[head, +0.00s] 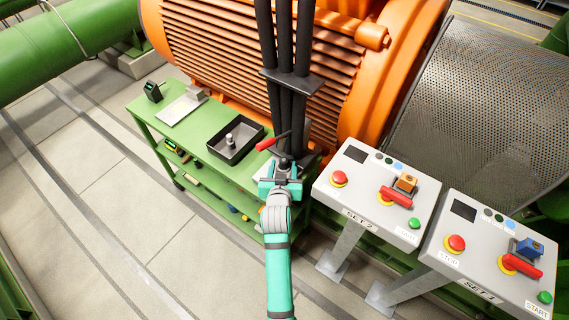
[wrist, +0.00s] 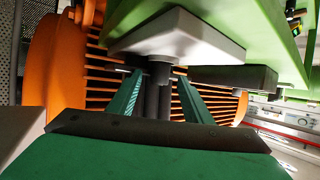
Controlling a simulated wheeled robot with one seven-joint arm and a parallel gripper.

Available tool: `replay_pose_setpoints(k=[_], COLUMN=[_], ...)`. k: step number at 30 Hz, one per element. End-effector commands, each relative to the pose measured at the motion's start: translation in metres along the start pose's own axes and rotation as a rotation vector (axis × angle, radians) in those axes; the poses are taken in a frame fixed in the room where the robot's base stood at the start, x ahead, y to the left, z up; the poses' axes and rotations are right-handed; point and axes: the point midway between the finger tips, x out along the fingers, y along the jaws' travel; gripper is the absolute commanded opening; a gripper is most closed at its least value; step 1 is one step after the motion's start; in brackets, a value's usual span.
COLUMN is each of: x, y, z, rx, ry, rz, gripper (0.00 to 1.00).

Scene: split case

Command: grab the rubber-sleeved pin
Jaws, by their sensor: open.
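In the head view my gripper (head: 282,172) is at the right end of the green cart, over a light grey block. In the wrist view, where the cart appears upside down, my open gripper (wrist: 158,88) has its two green fingers apart. A short dark grey cylinder (wrist: 160,70), which looks like the sleeved pin, stands out from the light grey block (wrist: 185,42) between the fingers. I see no clear contact. My gripper mostly hides this spot in the head view. Another grey upright piece (head: 232,139) stands in the black tray (head: 214,149).
A red handle (head: 267,143) sticks out just left of my gripper. Thick black cables (head: 284,60) hang close behind it, before the orange motor (head: 240,50). Control boxes (head: 360,205) stand close on the right. A light grey plate (head: 178,110) lies at the cart's far left.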

Motion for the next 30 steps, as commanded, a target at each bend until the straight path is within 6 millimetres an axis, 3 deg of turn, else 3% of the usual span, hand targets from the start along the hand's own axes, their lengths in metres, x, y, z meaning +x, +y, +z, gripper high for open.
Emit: replay_pose_setpoints(k=[6,15,21,30], x=[0.028,0.032,0.032,0.031], y=[0.001,0.0,0.0,0.0], z=[-0.002,-0.001,-0.001,-0.002], rx=[0.0,0.0,0.0,0.0], ry=[0.0,0.001,0.0,0.001], rz=[-0.001,-0.001,-0.001,-0.001], gripper=[0.46,0.46,0.01,0.0])
